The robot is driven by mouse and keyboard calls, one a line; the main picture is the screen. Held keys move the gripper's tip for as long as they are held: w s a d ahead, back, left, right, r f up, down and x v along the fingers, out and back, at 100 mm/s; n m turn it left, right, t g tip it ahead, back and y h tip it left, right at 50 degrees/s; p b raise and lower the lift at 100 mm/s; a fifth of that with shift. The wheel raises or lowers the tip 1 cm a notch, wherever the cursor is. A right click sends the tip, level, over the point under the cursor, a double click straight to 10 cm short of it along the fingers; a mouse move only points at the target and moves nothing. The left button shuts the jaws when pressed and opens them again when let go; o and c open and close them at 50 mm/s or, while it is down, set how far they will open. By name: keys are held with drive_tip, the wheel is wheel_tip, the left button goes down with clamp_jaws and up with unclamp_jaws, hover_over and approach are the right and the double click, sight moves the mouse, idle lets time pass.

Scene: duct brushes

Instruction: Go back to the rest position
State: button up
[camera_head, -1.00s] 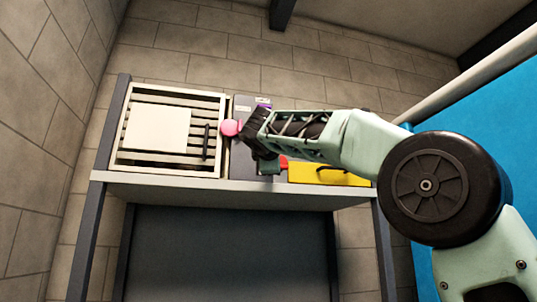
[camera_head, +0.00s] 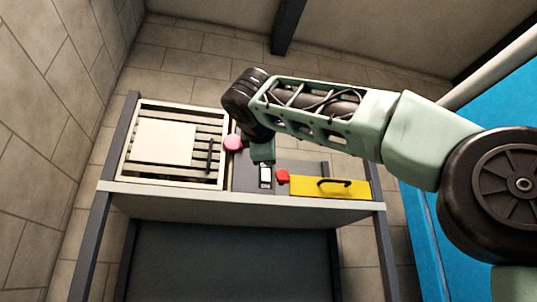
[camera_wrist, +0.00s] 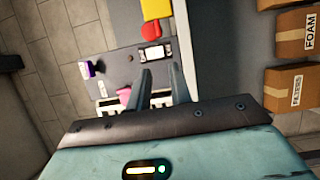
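My arm reaches in from the right in the head view, and my gripper (camera_head: 263,152) hangs over the grey panel (camera_head: 250,181) on the bench. In the wrist view the two fingers of my gripper (camera_wrist: 161,76) stand apart with nothing held between them. A pink round knob (camera_head: 233,142) sits just left of the gripper in the head view. It also shows beside the left finger in the wrist view (camera_wrist: 124,95).
A white slatted vent (camera_head: 131,170) with a black handle is at the bench's left. A yellow panel (camera_head: 356,188) and a red knob (camera_head: 282,176) are at the right. A small display (camera_head: 265,176) is between. Cardboard boxes (camera_wrist: 292,90) show in the wrist view.

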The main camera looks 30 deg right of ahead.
drive_tip(key=shift+f, duration=0.1)
idle(0.3)
drive_tip(key=w+a+f+n+g+y, duration=0.1)
drive_tip(key=a+f+y, duration=0.1)
drive_tip(key=a+f, duration=0.35)
drive_tip(key=w+a+f+n+y, duration=0.1)
drive_tip(key=w+a+f+y, duration=0.1)
drive_tip(key=f, duration=0.6)
drive_tip(key=w+a+f+n+g+y, duration=0.1)
drive_tip(key=a+f+y, duration=0.15)
drive_tip(key=f, duration=0.35)
drive_tip(key=s+a+f+g+y, duration=0.1)
drive_tip(key=s+a+f+g, duration=0.15)
drive_tip(key=f, duration=0.65)
drive_tip(key=s+a+f+g+y, duration=0.15)
drive_tip(key=a+f, duration=0.25)
drive_tip(key=f, duration=0.4)
drive_tip(key=s+d+f+m+g+y, duration=0.1)
drive_tip(key=s+f+m+g, duration=0.4)
drive_tip(key=s+f, duration=2.1)
wheel_tip(320, 180, down, 3)
drive_tip(key=g+y, duration=0.1)
drive_tip(key=g, duration=0.2)
drive_tip(key=shift+s+m+y, duration=0.2)
drive_tip(key=shift+m+y, duration=0.1)
drive_tip(key=shift+m, duration=0.1)
drive_tip(key=shift+r, duration=0.1)
